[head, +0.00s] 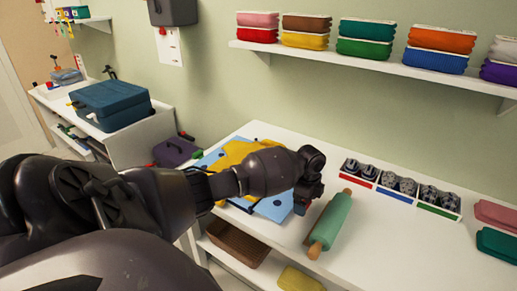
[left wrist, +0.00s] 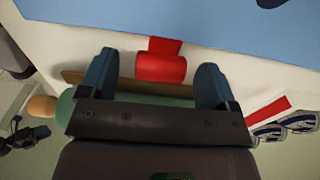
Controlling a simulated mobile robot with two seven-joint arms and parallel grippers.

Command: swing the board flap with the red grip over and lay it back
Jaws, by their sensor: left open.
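The light blue board (head: 272,208) lies on the white table with a yellow garment (head: 232,154) on it. My arm covers much of the board in the head view. A blue flap (left wrist: 220,22) of the board fills the top of the left wrist view. Its red grip (left wrist: 162,66) sticks out from the flap's edge towards my left gripper. My left gripper (left wrist: 156,82) is open, with one dark blue finger on each side of the red grip. The gripper (head: 305,200) points down at the board's right end in the head view. My right gripper is not in view.
A green rolling pin (head: 331,222) lies just right of my left gripper. White trays (head: 400,190) with dark items stand behind it. A shelf (head: 370,68) with folded coloured cloths runs above. A basket (head: 236,243) sits below the table.

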